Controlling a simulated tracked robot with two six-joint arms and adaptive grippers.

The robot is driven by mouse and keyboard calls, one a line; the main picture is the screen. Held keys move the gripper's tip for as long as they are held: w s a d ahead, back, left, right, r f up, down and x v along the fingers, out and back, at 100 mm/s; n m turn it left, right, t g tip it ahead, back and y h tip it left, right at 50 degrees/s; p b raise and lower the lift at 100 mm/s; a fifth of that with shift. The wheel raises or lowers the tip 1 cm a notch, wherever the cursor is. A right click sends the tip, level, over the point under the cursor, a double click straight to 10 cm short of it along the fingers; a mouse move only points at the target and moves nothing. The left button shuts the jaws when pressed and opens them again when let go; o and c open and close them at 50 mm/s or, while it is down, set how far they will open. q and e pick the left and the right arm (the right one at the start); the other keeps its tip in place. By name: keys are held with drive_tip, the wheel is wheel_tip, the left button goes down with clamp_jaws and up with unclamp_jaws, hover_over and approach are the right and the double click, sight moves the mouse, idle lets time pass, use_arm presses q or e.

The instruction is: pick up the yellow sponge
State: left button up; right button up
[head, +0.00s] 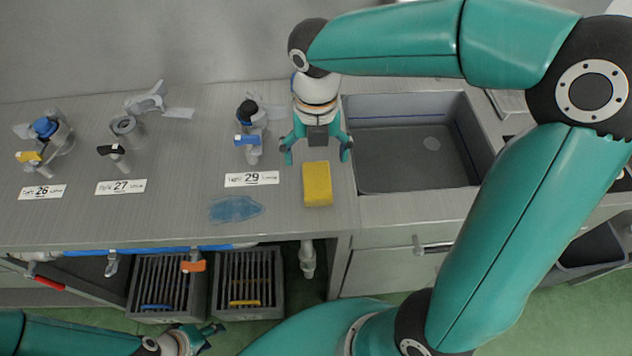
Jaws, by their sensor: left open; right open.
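The yellow sponge (317,184) lies flat on the grey counter (180,215), left of the sink and right of the label marked 29. My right gripper (317,157) is open, with its two teal fingers spread just behind the sponge's far edge. Nothing is between its fingers that I can make out, and I cannot tell its height above the counter. My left gripper (212,336) is low at the bottom of the view, in front of the counter and apart from the sponge. It is small and partly cut up by its own arm.
A sink (420,178) is sunk into the counter at right. Taps with numbered labels, such as 27 (121,187), stand at left. A blue smear (236,209) lies left of the sponge. Dark crates (215,306) stand below. A drawer handle (432,249) juts out under the sink.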

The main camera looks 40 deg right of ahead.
sight(317, 178)
wheel_tip(317, 178, down, 9)
drive_tip(key=shift+d+r, duration=0.1)
drive_tip(key=c, duration=1)
drive_tip(key=shift+r, duration=0.1)
drive_tip(key=shift+c, duration=0.2)
wheel_tip(317, 178, up, 20)
drive_tip(key=p, duration=0.1)
idle(0.4)
drive_tip(key=o, duration=0.3)
drive_tip(key=c, duration=0.4)
drive_tip(key=shift+o, duration=0.2)
drive_tip(key=shift+s, duration=0.15)
